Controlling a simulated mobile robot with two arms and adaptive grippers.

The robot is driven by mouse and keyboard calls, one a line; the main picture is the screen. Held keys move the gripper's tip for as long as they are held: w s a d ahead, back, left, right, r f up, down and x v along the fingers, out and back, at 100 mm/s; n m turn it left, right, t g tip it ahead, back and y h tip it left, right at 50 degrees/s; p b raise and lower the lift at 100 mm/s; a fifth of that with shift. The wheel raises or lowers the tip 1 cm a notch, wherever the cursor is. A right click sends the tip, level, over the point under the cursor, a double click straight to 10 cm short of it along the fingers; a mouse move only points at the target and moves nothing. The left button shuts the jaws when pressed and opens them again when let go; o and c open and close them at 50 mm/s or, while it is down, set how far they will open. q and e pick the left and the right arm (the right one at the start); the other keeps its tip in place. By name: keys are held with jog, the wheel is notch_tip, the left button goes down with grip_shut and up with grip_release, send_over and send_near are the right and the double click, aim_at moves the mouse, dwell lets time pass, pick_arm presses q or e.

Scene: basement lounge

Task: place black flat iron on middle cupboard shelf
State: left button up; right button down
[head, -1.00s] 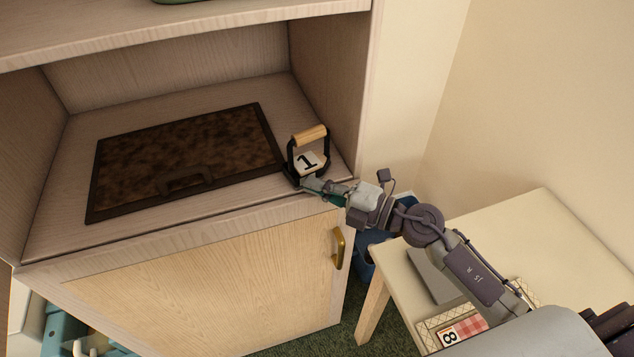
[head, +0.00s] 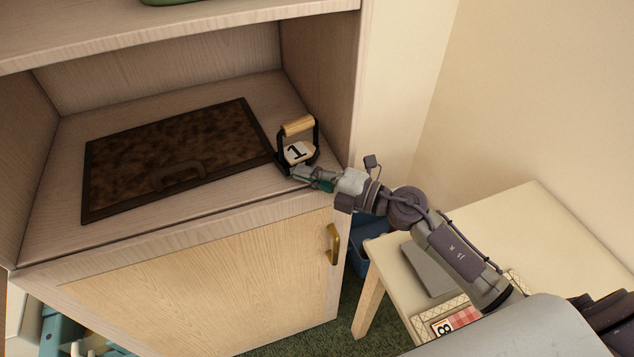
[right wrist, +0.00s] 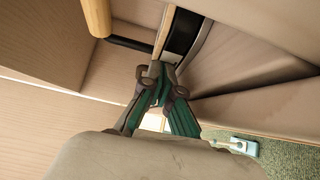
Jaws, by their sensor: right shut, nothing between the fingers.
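The black flat iron (head: 283,161) stands upright on the middle cupboard shelf (head: 60,215), near its front right corner, beside a brown board. It has a wooden grip (head: 298,126) on a black frame and a white label with a "1". My right gripper (head: 302,172) is at the front of the iron's base, shut and empty; I cannot tell whether it touches the iron. In the right wrist view, the shut fingers (right wrist: 161,80) point at the iron's dark side (right wrist: 182,34), with its wooden grip (right wrist: 97,16) at upper left. My left gripper is out of view.
The brown board (head: 125,165) with a handle fills much of the shelf's left and middle. The cupboard's right wall (head: 320,75) rises close beside the iron. Below is a door with a brass handle (head: 333,244). A low pale table (head: 520,230) stands to the right.

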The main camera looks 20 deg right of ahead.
jog(key=v, duration=1.2)
jog(key=c, duration=1.9)
grip_release()
jog(key=o, duration=0.8)
jog(key=shift+c, duration=0.2)
jog(key=s+a+n+g+h+p, duration=0.15)
jog(key=a+n+g+h, duration=0.35)
jog(key=a+n+g, duration=1.7)
jog(key=w+a+n+t+h, duration=0.1)
jog(key=a+n+t+h, duration=0.1)
jog(key=w+a+r+n+t+h, duration=0.1)
jog(key=a+n+t+h, duration=0.1)
jog(key=n+t, duration=0.1)
jog(key=w+a+n+t+h, duration=0.2)
jog(key=n+t, duration=0.1)
jog(key=shift+a+r+h, duration=0.15)
jog(key=shift+r+h, duration=0.05)
jog(key=shift+h, duration=0.1)
jog(key=w+d+r+t+h, duration=0.1)
jog(key=r+h, duration=0.1)
jog(key=w+d+r+n+t+h, duration=0.1)
jog(key=w+d+r, duration=0.1)
jog(key=w+d+r+n+t+h, duration=0.1)
jog(key=w+r+h, duration=0.1)
jog(key=shift+d+h+p, duration=0.15)
jog(key=shift+h+p, duration=0.15)
jog(key=shift+p, duration=0.05)
